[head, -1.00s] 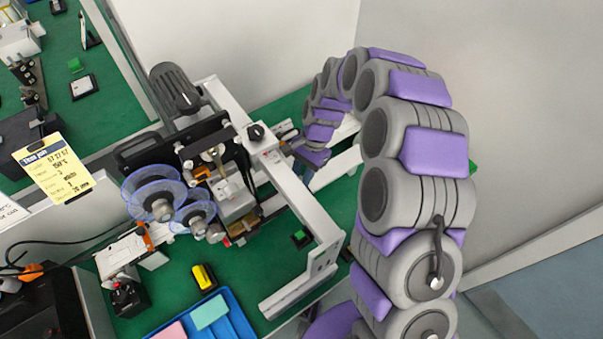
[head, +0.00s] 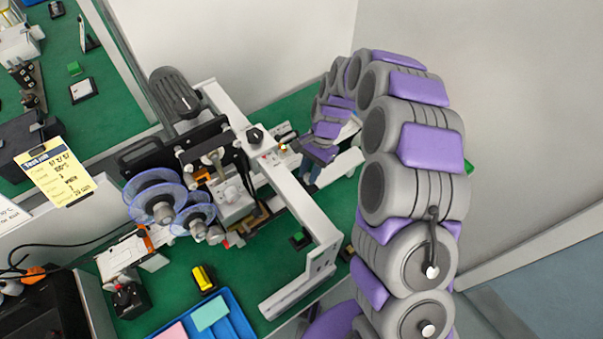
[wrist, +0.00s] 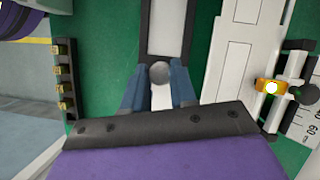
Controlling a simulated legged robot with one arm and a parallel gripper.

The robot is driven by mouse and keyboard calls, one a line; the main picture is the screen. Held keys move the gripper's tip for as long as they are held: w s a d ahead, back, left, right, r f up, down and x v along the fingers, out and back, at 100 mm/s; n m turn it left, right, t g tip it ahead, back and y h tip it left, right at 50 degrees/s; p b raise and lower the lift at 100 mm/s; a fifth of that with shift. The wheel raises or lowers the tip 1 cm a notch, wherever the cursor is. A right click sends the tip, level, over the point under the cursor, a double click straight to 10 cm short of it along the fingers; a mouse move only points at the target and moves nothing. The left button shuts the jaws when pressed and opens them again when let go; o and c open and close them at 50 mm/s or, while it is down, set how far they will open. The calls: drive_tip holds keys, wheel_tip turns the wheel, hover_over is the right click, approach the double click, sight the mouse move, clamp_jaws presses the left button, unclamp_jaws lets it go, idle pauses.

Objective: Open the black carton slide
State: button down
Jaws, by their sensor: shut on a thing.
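In the wrist view the black carton slide (wrist: 187,32) shows as two dark rails with a dark crossbar on either side of a pale strip, running up out of the top of the picture. A round grey knob (wrist: 160,72) sits at its near end. My gripper (wrist: 158,78) has its two blue-grey fingers closed on either side of this knob. In the head view my gripper (head: 308,172) is small, beyond the white machine frame, with its fingers pointing down. The slide is mostly hidden there, and I cannot tell how far open it is.
A white rail assembly (wrist: 232,60) with an orange lit part (wrist: 270,87) stands right of the slide. Several brass-coloured blocks (wrist: 64,88) line the left. The machine's white frame (head: 290,195) stands left of my gripper. A blue tray (head: 235,325) lies in front.

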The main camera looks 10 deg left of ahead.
drive_tip(key=w+d+p, duration=0.1)
drive_tip(key=w+d, duration=0.2)
drive_tip(key=w+d+p, duration=0.1)
drive_tip(key=w+d, duration=0.2)
drive_tip(key=w, duration=0.1)
drive_tip(key=w+d+p, duration=0.1)
drive_tip(key=w+d, duration=0.2)
drive_tip(key=w, duration=0.1)
drive_tip(key=shift+w+d+p, duration=0.2)
drive_tip(key=shift+d+p, duration=0.1)
drive_tip(key=c, duration=0.9)
unclamp_jaws()
drive_tip(key=shift+a, duration=0.1)
drive_tip(key=p+v, duration=0.3)
drive_tip(key=v, duration=1.4)
drive_tip(key=shift+s+a+r, duration=0.1)
drive_tip(key=shift+r, duration=0.15)
